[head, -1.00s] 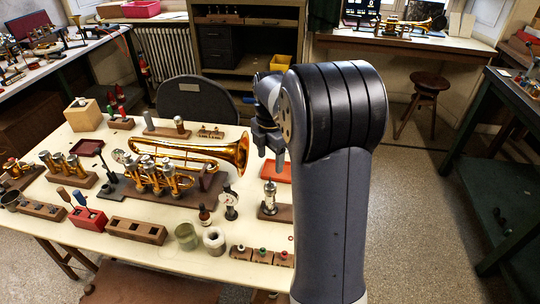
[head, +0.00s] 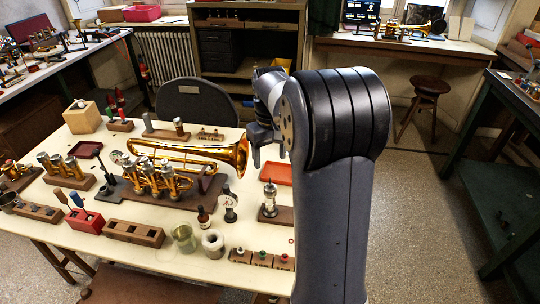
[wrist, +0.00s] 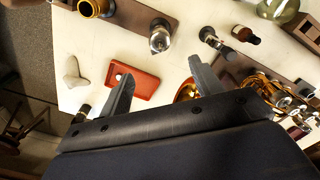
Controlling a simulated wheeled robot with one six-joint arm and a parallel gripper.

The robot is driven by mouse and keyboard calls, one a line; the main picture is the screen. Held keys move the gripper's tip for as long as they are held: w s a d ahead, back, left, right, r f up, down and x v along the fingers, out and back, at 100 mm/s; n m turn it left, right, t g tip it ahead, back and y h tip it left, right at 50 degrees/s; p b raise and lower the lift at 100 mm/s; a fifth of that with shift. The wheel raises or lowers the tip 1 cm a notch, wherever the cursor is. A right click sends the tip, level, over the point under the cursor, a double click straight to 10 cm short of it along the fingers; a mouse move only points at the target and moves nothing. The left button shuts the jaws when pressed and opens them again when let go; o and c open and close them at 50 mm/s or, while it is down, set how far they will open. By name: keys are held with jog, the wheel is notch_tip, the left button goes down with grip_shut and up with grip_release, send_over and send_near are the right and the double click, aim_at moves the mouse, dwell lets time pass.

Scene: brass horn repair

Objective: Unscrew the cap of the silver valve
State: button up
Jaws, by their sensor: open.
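The silver valve (head: 269,198) stands upright on a brown wooden base (head: 276,215) near the right side of the cream table. From above, in the wrist view, the valve (wrist: 160,40) shows its pale round top. My gripper (head: 269,159) hangs above and behind the valve in the head view, over the area of the red tray. In the wrist view my gripper (wrist: 158,78) shows two spread grey fingers with nothing between them. The fingers are apart from the valve. I cannot make out the cap's edge on the valve.
The red tray (head: 278,174) lies just behind the valve. A brass trumpet (head: 215,155) on a stand and a dial gauge (head: 229,202) are to its left. Small wooden blocks (head: 262,258) with coloured buttons are in front. The table's right edge is close by.

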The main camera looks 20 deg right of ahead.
aim_at(270, 187)
jog(key=shift+f, duration=0.3)
notch_tip(270, 187, down, 10)
jog(key=shift+f, duration=0.1)
jog(key=shift+c, duration=0.4)
jog(key=shift+m, duration=0.3)
jog(key=c, duration=1)
jog(key=shift+m, duration=1.7)
jog(key=shift+c, duration=0.2)
jog(key=shift+p, duration=0.3)
jog(key=n, duration=0.3)
jog(key=shift+n, duration=1.2)
